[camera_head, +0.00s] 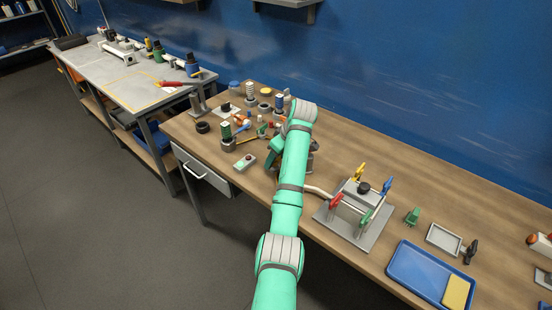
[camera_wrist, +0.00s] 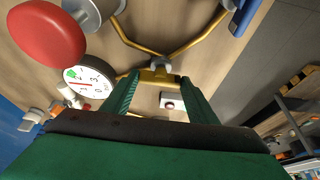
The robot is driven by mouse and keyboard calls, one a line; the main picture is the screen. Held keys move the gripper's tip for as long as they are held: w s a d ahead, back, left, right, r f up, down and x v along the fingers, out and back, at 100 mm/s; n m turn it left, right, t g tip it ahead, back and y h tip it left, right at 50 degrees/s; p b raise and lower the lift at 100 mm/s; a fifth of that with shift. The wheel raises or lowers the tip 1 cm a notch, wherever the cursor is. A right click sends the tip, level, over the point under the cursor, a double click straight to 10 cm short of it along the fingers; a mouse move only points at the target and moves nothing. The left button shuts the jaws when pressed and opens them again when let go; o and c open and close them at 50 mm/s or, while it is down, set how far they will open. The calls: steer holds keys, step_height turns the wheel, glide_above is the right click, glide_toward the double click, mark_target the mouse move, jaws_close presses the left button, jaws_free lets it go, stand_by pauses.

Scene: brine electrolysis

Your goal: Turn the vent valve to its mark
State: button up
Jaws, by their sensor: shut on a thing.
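In the wrist view, the two green fingers of my gripper (camera_wrist: 158,86) close from both sides on a yellow valve handle (camera_wrist: 153,75), which I take to be the vent valve. A grey cap sits at the handle's centre, and brass pipes run from it. A round white gauge (camera_wrist: 88,80) with a red needle, numbers and a green patch stands just left of the fingers. I cannot make out the valve's mark. In the head view, my arm hides the valve and most of my gripper.
A big red knob (camera_wrist: 46,32) is close by at the upper left of the wrist view.

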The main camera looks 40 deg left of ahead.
steer(key=shift+r+n, duration=0.1)
steer(key=shift+n, duration=0.2)
steer(key=o, duration=1)
steer(key=shift+o, duration=0.2)
steer(key=v, duration=1)
steer(key=shift+d+r, duration=0.2)
steer(key=shift+r, duration=0.1)
